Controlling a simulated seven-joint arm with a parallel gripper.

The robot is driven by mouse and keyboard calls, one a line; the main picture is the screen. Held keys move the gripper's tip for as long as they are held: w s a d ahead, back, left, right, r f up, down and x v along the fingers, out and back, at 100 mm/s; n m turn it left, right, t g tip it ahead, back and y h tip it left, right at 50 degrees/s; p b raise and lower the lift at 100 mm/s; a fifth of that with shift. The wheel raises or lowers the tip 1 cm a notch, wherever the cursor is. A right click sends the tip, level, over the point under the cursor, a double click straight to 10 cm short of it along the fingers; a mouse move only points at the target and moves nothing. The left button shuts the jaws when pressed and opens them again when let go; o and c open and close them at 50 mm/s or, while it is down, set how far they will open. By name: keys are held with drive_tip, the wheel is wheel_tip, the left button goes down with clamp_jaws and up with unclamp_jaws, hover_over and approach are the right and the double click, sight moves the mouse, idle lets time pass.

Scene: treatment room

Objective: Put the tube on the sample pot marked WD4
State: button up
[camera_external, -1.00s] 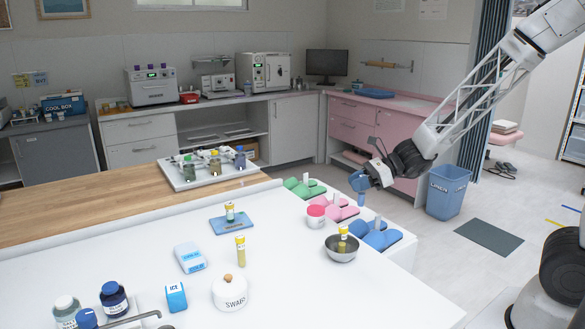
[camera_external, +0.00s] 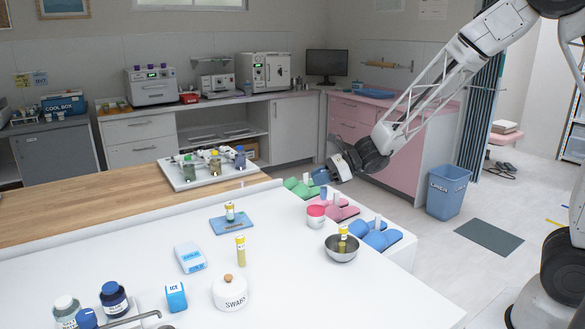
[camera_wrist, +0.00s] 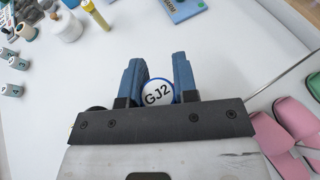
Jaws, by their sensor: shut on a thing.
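My gripper (camera_external: 322,178) is above the far right end of the white table, near the slippers. In the wrist view its two blue fingers (camera_wrist: 160,80) stand on either side of a round white top with a blue rim marked GJ2 (camera_wrist: 158,94). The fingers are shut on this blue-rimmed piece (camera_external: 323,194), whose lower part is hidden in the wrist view. A yellow-capped tube (camera_external: 240,251) stands on the table. Another stands on a blue pad (camera_external: 217,229), and a third is in a metal bowl (camera_external: 341,254). I cannot read the mark WD4 anywhere.
A white rack (camera_external: 182,184) with several coloured-lid jars stands on the wooden counter. A red-lidded pot (camera_external: 316,213), a SWABS jar (camera_external: 231,294) and a box (camera_external: 176,297) are on the table. Green, pink and blue slippers (camera_external: 382,238) lie along its right edge.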

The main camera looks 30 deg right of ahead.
drive_tip(key=shift+w+a+f, duration=0.1)
drive_tip(key=shift+w+a, duration=0.2)
drive_tip(key=shift+w, duration=0.3)
drive_tip(key=shift+w+a, duration=0.3)
drive_tip(key=shift+w, duration=0.25)
drive_tip(key=shift+f, duration=1.8)
drive_tip(key=shift+f, duration=0.15)
drive_tip(key=o, duration=0.9)
drive_tip(key=shift+s+d+r, duration=0.1)
drive_tip(key=shift+d+r, duration=0.05)
drive_tip(key=shift+r, duration=0.1)
drive_tip(key=v, duration=1.1)
drive_tip(key=shift+d+r, duration=0.25)
